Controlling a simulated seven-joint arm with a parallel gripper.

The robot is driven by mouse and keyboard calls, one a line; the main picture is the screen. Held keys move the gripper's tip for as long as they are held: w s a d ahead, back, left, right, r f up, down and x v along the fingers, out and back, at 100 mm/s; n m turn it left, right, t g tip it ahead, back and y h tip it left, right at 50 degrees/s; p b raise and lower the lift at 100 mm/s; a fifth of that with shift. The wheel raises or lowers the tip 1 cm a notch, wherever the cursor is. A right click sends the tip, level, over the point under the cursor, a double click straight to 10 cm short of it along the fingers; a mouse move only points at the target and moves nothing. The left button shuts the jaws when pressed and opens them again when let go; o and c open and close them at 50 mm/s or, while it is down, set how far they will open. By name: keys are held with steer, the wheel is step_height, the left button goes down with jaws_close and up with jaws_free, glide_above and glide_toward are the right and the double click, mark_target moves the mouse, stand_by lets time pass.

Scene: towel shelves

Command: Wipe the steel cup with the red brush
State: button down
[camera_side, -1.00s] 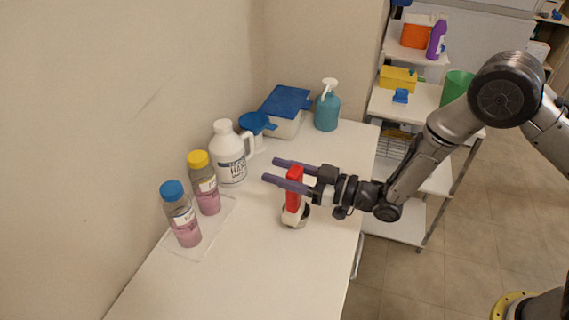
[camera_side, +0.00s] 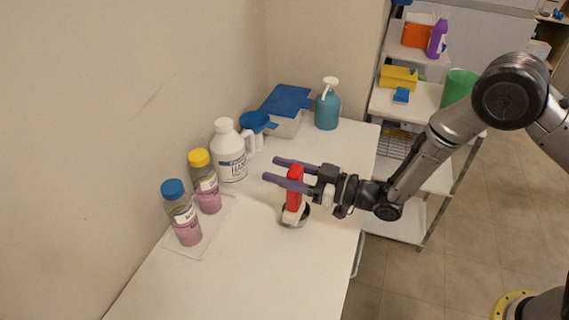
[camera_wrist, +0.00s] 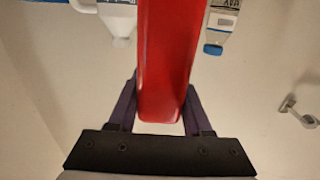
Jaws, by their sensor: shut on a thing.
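The red brush (camera_side: 294,188) stands roughly upright, with a red handle and a pale lower part. My gripper (camera_side: 274,170) is shut on its handle, with the purple fingers on either side. The wrist view shows the red handle (camera_wrist: 167,60) between the two fingers of my gripper (camera_wrist: 160,100). The steel cup (camera_side: 303,223) stands on the table under the brush. The brush's lower end overlaps the cup's opening and hides part of it; I cannot tell how deep it sits or whether it touches the wall. The cup is not clear in the wrist view.
Two pink-liquid bottles, blue-capped (camera_side: 183,215) and yellow-capped (camera_side: 206,185), stand on a clear tray (camera_side: 177,250) at left. A white jug (camera_side: 229,155), a blue-lidded box (camera_side: 286,105) and a teal pump bottle (camera_side: 327,108) stand behind. The front table (camera_side: 240,285) is clear.

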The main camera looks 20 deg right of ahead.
steer(key=w+d+r, duration=0.3)
steer(key=r, duration=0.5)
stand_by(0.6)
stand_by(0.9)
steer(key=shift+s+a+f, duration=1.55)
steer(key=shift+s+f, duration=0.05)
steer(key=shift+f, duration=2.4)
steer(key=w+d+r, duration=0.3)
steer(key=r, duration=0.5)
steer(key=shift+w+d, duration=0.1)
stand_by(0.8)
